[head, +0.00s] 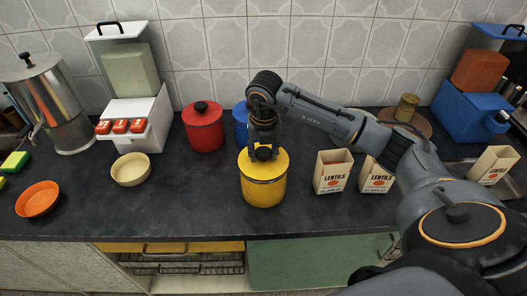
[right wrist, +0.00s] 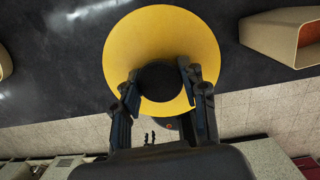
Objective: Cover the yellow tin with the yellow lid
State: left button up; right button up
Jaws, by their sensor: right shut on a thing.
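The yellow tin (head: 264,192) stands upright on the dark counter near the middle of the head view. The yellow lid (head: 279,160) is at the top of the tin, level and lined up with it; I see no clear gap between them. In the right wrist view the lid (right wrist: 160,38) is a yellow disc with a dark round knob (right wrist: 159,80) at its centre. My right gripper (head: 264,153) points straight down over the lid, shut on its knob. Its fingers show on both sides of the knob in the right wrist view (right wrist: 161,84). My left gripper is out of view.
A red canister (head: 203,128) and a partly hidden blue canister (head: 241,124) stand behind the tin. Open lentils boxes (head: 332,173) stand to its right. A cream bowl (head: 131,170) and an orange bowl (head: 38,200) are left. The counter in front of the tin is clear.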

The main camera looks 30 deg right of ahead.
jog(key=shift+f+b, duration=0.5)
jog(key=shift+f, duration=0.15)
jog(key=shift+r, duration=0.1)
jog(key=o, duration=1.4)
jog(key=shift+c, duration=0.2)
